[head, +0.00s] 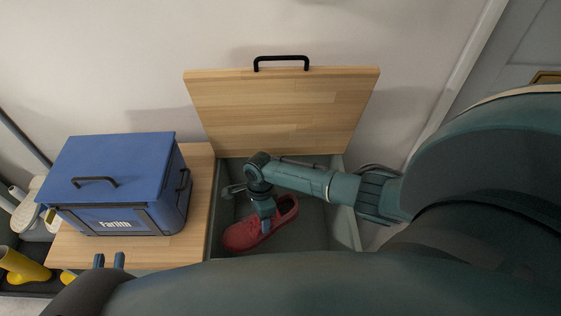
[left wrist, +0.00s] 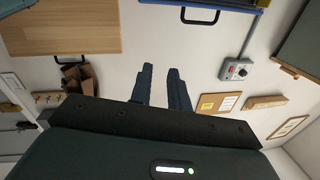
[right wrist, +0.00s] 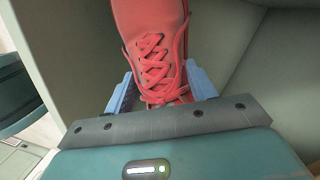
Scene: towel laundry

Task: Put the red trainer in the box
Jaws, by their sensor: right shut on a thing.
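The red trainer (head: 242,235) is inside the outline of the open grey-lined box (head: 345,228) in the head view. Whether it touches the box floor I cannot tell. My right gripper (head: 266,224) reaches down into the box and is shut on the trainer. In the right wrist view, the fingers (right wrist: 160,82) grip the trainer's two sides across its red laces (right wrist: 155,60). The box's wooden lid (head: 285,110) stands raised against the wall. My left gripper (head: 109,261) is at the lower left, empty, with its fingers apart; they also show in the left wrist view (left wrist: 160,70).
A blue cooler box (head: 120,165) with a shut lid stands on the wooden bench top (head: 198,215), left of the open box. Yellow boots (head: 22,266) lie at the far left. My right arm covers much of the right side.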

